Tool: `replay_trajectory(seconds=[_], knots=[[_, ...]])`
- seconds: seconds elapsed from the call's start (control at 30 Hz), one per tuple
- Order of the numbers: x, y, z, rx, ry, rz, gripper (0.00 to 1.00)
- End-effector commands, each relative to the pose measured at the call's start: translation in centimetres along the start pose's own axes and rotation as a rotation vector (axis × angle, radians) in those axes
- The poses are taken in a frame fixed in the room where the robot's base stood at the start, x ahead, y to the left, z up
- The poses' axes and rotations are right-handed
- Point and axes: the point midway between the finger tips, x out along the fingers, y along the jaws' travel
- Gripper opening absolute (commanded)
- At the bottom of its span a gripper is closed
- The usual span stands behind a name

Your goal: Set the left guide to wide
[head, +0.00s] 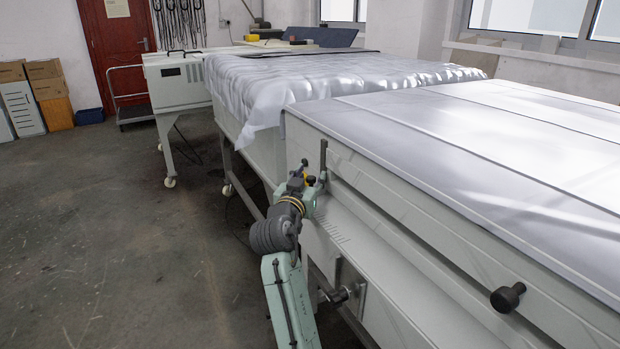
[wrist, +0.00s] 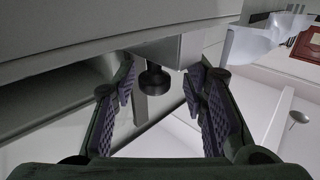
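In the wrist view a round black knob (wrist: 154,80) sticks out from a pale grey block (wrist: 170,50) at the machine's edge. My gripper (wrist: 163,92) is open, with one ridged finger pad on each side of the knob. Neither pad clearly touches it. In the head view my gripper (head: 309,181) is at the near left end of the processor (head: 440,262), beside a dark upright bar (head: 323,160). That end seems to hold the left guide, but my gripper hides much of it, and I cannot tell its setting. Another black knob (head: 508,297) sits farther right on the front.
A dark handle-like part (head: 338,295) sticks out low on the processor, close to my arm. A sheet-covered table (head: 310,85) adjoins the processor at the back. The concrete floor (head: 130,235) to the left is mostly clear.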

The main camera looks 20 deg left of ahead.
Motion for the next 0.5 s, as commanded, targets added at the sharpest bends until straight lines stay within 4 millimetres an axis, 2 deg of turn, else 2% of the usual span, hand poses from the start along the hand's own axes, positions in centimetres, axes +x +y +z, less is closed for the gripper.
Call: replay_trajectory(seconds=[0.27, 0.37, 0.5], knots=[[-0.3, 0.0, 0.1, 0.000, -0.001, 0.001, 0.40], [-1.5, 0.0, 0.1, 0.000, 0.000, -0.001, 0.40], [-4.3, -0.1, 0.1, 0.001, 0.000, -0.002, 0.40]])
